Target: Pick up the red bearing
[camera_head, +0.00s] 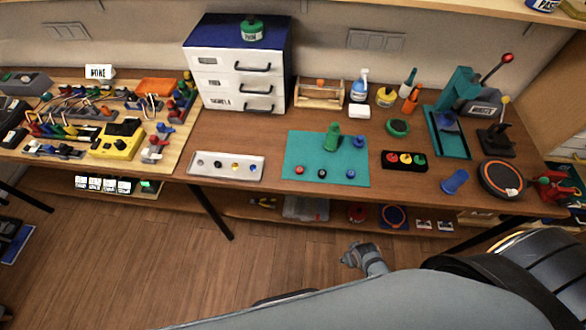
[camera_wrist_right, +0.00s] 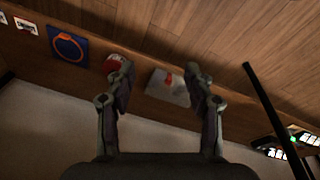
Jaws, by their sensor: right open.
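A small red ring-like piece (camera_head: 299,169), which looks like the red bearing, sits on the front left of a teal mat (camera_head: 295,150). A dark piece (camera_head: 322,173) and a blue piece (camera_head: 350,173) sit in a row to its right, with a green object (camera_head: 332,137) behind them. My right gripper (camera_head: 352,257) is low in front of the table, over the floor and well apart from the mat. In the right wrist view its two fingers (camera_wrist_right: 165,85) are spread and empty, facing the lower shelf. My left gripper is not in view.
A grey tray (camera_head: 215,172) with small parts lies left of the mat. A black holder (camera_head: 388,164) with coloured discs and a round dark pad (camera_head: 501,179) lie to the right. A white drawer cabinet (camera_head: 222,85) stands behind. The lower shelf (camera_head: 290,222) runs under the tabletop.

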